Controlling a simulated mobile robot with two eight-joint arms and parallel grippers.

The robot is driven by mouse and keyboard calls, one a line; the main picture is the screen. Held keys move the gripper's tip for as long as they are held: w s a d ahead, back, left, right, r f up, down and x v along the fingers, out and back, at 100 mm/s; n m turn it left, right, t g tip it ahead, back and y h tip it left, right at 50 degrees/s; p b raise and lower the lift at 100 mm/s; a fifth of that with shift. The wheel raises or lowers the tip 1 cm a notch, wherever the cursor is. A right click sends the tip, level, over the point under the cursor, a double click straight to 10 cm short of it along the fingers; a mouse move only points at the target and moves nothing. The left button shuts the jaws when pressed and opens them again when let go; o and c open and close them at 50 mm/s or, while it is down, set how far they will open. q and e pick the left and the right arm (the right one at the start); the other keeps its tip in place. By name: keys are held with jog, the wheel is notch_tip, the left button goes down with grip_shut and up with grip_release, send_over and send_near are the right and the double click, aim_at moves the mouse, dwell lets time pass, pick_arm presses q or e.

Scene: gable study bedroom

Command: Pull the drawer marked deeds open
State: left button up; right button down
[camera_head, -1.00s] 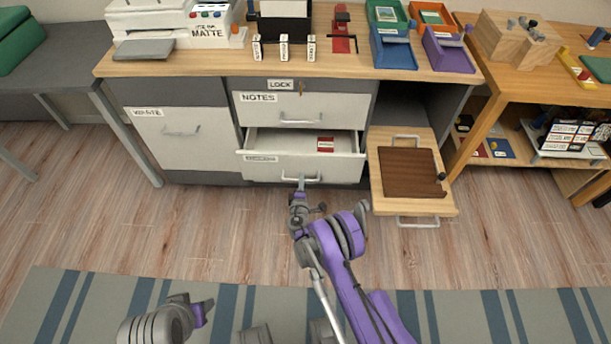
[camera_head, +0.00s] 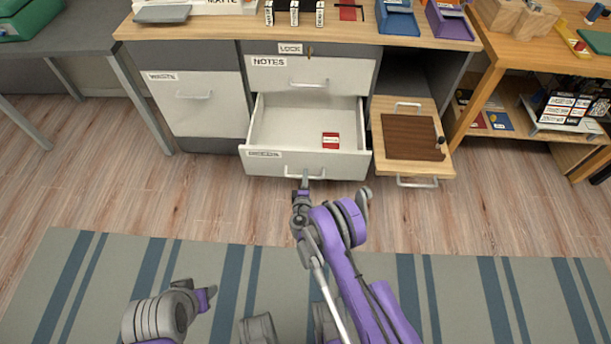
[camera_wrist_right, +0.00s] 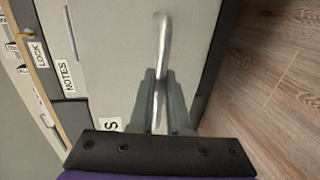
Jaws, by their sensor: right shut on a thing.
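The lower middle drawer (camera_head: 340,164) stands well open, with a label at its left that is too blurred to read surely as deeds. Its bar handle (camera_head: 289,174) is on the front face. My right gripper (camera_head: 305,180) is at this handle. In the right wrist view the fingers (camera_wrist_right: 160,95) are shut around the handle bar (camera_wrist_right: 162,35), and the label beside them is partly hidden. A red packet (camera_head: 331,141) lies inside the drawer. My left gripper (camera_head: 207,297) is low at the left above the rug, away from the cabinet; its jaw state is unclear.
The notes drawer (camera_head: 340,72) above is closed, and so is the waste front (camera_head: 215,115) at the left. A pulled-out wooden board (camera_head: 388,178) with a dark panel (camera_head: 410,135) sits close at the right. Floor (camera_head: 110,195) and striped rug (camera_head: 445,285) in front are clear.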

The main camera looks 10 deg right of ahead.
dwell(0.3)
jog(key=c, duration=0.9)
grip_release()
jog(key=shift+s, duration=0.1)
